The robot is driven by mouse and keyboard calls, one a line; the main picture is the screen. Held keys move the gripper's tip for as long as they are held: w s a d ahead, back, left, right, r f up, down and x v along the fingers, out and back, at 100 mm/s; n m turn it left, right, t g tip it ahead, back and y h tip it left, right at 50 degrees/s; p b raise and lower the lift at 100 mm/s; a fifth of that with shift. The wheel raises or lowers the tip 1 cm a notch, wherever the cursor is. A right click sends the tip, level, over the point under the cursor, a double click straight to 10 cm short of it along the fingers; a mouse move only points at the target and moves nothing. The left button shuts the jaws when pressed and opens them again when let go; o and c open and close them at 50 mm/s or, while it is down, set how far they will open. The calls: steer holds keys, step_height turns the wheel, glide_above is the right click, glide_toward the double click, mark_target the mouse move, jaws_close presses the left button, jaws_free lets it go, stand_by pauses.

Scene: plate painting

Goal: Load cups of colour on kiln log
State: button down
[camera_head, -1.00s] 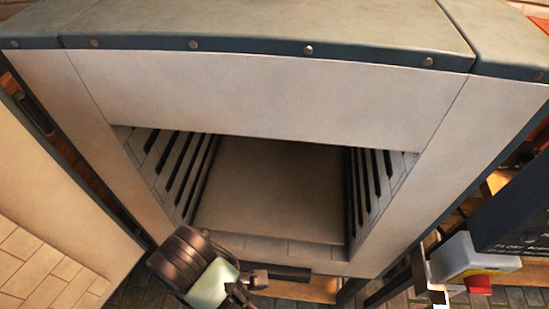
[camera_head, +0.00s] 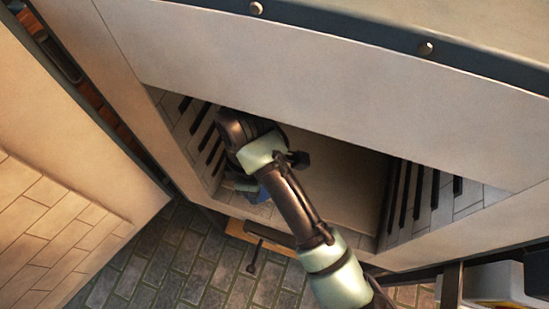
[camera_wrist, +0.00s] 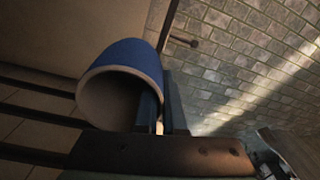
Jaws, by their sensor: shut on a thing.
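A blue cup (camera_wrist: 133,55) with a pale inside is held by my gripper (camera_wrist: 162,105), which is shut on its wall, in the wrist view. The cup's open mouth faces the camera. In the head view only a small blue part of the cup (camera_head: 258,193) shows under my wrist. My gripper (camera_head: 244,184) is there, reaching in at the left part of the kiln (camera_head: 250,48) opening, mostly hidden by my own arm. Part of the kiln floor (camera_head: 345,180) shows bare; the rest is hidden. I cannot tell whether the cup touches the floor.
Slotted side walls stand left (camera_head: 205,135) and right (camera_head: 425,200) inside the kiln. The kiln door (camera_head: 60,140) stands open at the left. A dark bar with a handle (camera_head: 254,257) shows below the opening. Paved ground (camera_head: 170,265) lies in front.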

steer(key=w+d, duration=0.3)
steer(key=w, duration=0.7)
steer(key=f+p, duration=0.1)
steer(key=f, duration=0.5)
steer(key=shift+d+f, duration=0.1)
steer(key=shift+d, duration=0.1)
steer(key=shift+w+f, duration=0.3)
steer(key=shift+f, duration=0.05)
steer(key=shift+f, duration=0.15)
steer(key=c, duration=1)
jaws_free()
